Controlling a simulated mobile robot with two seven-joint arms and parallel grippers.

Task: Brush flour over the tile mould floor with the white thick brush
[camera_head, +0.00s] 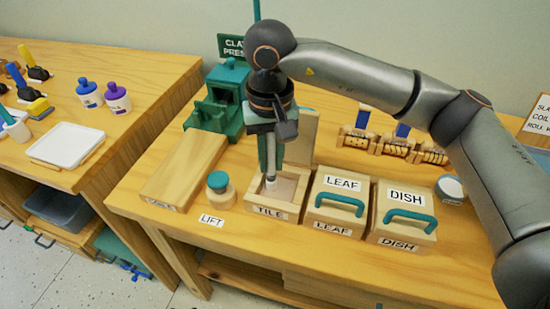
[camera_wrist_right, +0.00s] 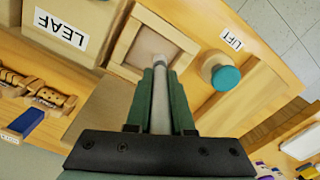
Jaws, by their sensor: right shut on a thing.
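The tile mould (camera_head: 272,207) is an open square wooden box with a "TILE" label, at the middle front of the table. Its pale floor (camera_wrist_right: 150,50) shows in the right wrist view. My right gripper (camera_head: 269,150) is above the mould, pointing down. It is shut on the white thick brush (camera_head: 270,177), whose handle also shows between the fingers in the right wrist view (camera_wrist_right: 160,95). The brush is nearly upright, its lower end inside the mould; I cannot tell if it touches the floor. No separate flour is clear to me. My left gripper is not in view.
The closed leaf box (camera_head: 322,215) and dish box (camera_head: 385,230) stand close on the right of the mould. A round wooden knob with a green top (camera_head: 219,190) and a flat board (camera_head: 180,170) are on the left. A green press (camera_head: 222,100) stands behind.

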